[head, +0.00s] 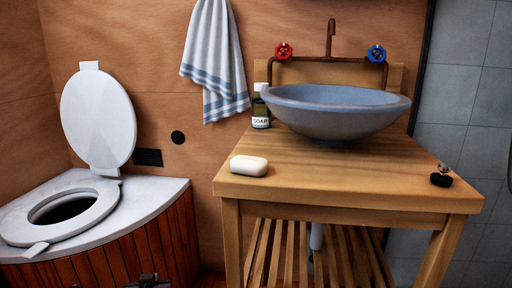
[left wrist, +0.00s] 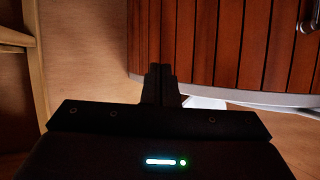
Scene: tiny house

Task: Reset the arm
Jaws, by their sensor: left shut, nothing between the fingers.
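My left gripper (left wrist: 160,78) shows in the left wrist view with its two dark fingers together and nothing between them. It points toward the red-brown wooden slats of the toilet base (left wrist: 225,45) and is apart from any object I can make out. In the head view a small dark part at the bottom edge (head: 148,282) seems to be the tip of my left arm, in front of the toilet base. My right gripper is not seen in either view.
A wooden washstand (head: 340,185) carries a grey basin (head: 335,115), a soap bottle (head: 261,110), a white soap bar (head: 249,166) and a small dark object (head: 441,178). The toilet (head: 170,190) stands at left with its lid (head: 97,115) up. A striped towel (head: 212,60) hangs between them.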

